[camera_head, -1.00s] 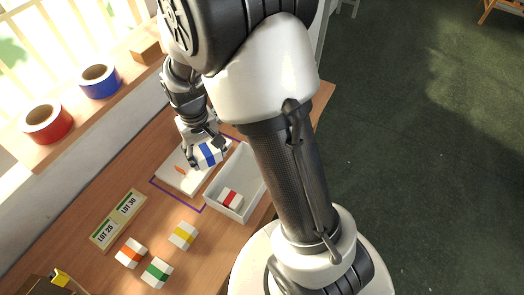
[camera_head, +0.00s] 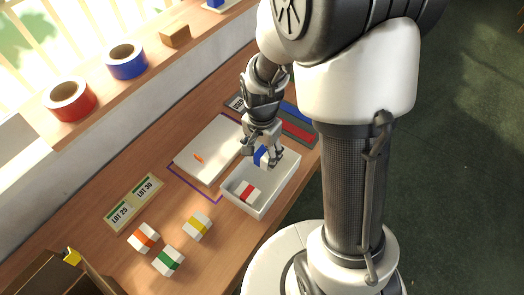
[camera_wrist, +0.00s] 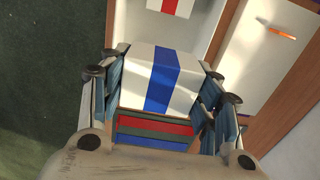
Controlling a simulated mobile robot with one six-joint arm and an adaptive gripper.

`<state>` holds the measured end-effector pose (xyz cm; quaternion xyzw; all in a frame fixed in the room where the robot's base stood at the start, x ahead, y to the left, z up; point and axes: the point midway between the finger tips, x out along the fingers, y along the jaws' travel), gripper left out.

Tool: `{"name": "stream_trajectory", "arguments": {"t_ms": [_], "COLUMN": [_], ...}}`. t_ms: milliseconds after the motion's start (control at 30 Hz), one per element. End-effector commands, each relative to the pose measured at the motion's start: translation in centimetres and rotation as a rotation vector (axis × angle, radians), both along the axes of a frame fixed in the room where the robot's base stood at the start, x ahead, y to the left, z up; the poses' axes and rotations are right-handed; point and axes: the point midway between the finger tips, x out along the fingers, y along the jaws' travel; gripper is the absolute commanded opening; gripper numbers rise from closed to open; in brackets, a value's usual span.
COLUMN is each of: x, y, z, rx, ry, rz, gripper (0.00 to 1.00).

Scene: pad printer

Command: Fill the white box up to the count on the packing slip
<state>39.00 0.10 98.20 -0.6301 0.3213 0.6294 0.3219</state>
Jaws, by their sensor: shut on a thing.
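The white box (camera_head: 262,207) is an open tray on the wooden table. A white block with a red band (camera_head: 247,191) lies in its near end; it also shows at the top of the wrist view (camera_wrist: 178,6). My gripper (camera_head: 263,158) is shut on a white block with a blue band (camera_wrist: 162,82), held over or in the far end of the box. I cannot tell whether that block touches the box floor. Blocks with a yellow band (camera_head: 198,224), an orange band (camera_head: 144,237) and a green band (camera_head: 168,261) stand on the table. No readable packing slip count shows.
A white panel with an orange mark (camera_head: 207,150) lies left of the box. LOT 25 and LOT 30 cards (camera_head: 134,202) lie nearer. A red and blue striped item (camera_head: 298,128) is behind the box. Tape rolls (camera_head: 126,61) stand on the sill. A brown box (camera_head: 60,280) is at lower left.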

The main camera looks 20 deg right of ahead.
Motion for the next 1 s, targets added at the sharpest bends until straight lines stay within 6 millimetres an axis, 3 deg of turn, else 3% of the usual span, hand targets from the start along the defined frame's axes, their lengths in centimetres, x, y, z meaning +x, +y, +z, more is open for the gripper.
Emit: {"name": "stream_trajectory", "arguments": {"t_ms": [1000], "x": [0.0], "y": [0.0], "z": [-10.0], "rx": [-0.001], "ry": [0.001], "rz": [0.002], "gripper": [0.33]}}
